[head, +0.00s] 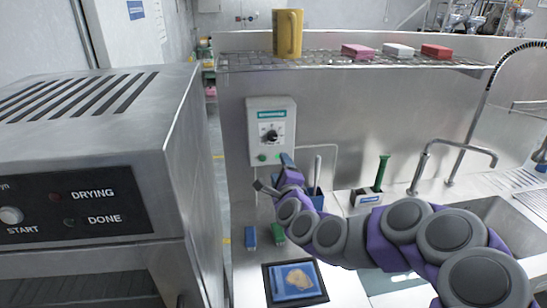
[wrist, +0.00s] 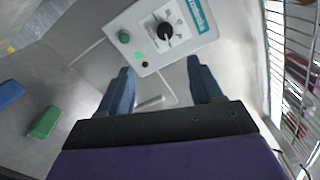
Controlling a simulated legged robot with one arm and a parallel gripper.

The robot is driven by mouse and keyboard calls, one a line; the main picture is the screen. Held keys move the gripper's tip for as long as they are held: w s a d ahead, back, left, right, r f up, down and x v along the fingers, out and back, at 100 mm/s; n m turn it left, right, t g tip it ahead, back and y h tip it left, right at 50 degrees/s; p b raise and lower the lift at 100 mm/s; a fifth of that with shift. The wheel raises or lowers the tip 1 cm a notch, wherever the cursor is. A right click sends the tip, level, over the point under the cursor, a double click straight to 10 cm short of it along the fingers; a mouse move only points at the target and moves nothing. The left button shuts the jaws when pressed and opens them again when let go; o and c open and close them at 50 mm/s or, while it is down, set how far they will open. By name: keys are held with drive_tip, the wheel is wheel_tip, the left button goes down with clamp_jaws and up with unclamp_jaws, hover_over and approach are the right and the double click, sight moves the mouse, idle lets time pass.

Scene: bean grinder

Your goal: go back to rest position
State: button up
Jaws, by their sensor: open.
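My gripper (head: 274,173) is in front of the control box (head: 270,131) on the wall, at the end of my purple and grey arm. In the wrist view my gripper (wrist: 156,85) shows two blue fingers spread apart with nothing held between them. The control box (wrist: 162,35) is just beyond the fingertips, with a black dial (wrist: 165,30) and a green button (wrist: 124,37). I cannot tell from these views whether a finger touches the box.
A drying machine (head: 100,170) stands close at left. A shelf (head: 340,63) above holds a yellow mug (head: 288,33) and several sponges. Green (head: 279,235) and blue (head: 250,236) blocks and a blue-and-tan item (head: 294,281) lie on the counter. A sink (head: 510,225) is at right.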

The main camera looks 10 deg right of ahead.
drive_tip(key=s+a+f+n+g+y, duration=0.25)
drive_tip(key=s+a+n+g, duration=0.25)
drive_tip(key=s+n, duration=0.25)
drive_tip(key=s+a+f+n+g+y, duration=0.2)
drive_tip(key=s+a+n+g+y, duration=0.15)
drive_tip(key=s+a+n, duration=0.45)
drive_tip(key=s+d+f+n+g+h, duration=0.1)
drive_tip(key=s+d+n+g+h, duration=0.1)
drive_tip(key=s, duration=0.9)
drive_tip(key=s+d+f+n+g+h, duration=0.1)
drive_tip(key=s+d+g, duration=0.4)
drive_tip(key=s, duration=0.6)
drive_tip(key=s+d+f+n+g+h, duration=0.1)
drive_tip(key=s+d+n+g+h, duration=0.2)
drive_tip(key=s+d, duration=0.3)
drive_tip(key=s+g, duration=0.1)
drive_tip(key=s, duration=0.4)
drive_tip(key=shift+d+f, duration=0.35)
drive_tip(key=shift+d, duration=0.05)
drive_tip(key=shift+c, duration=0.2)
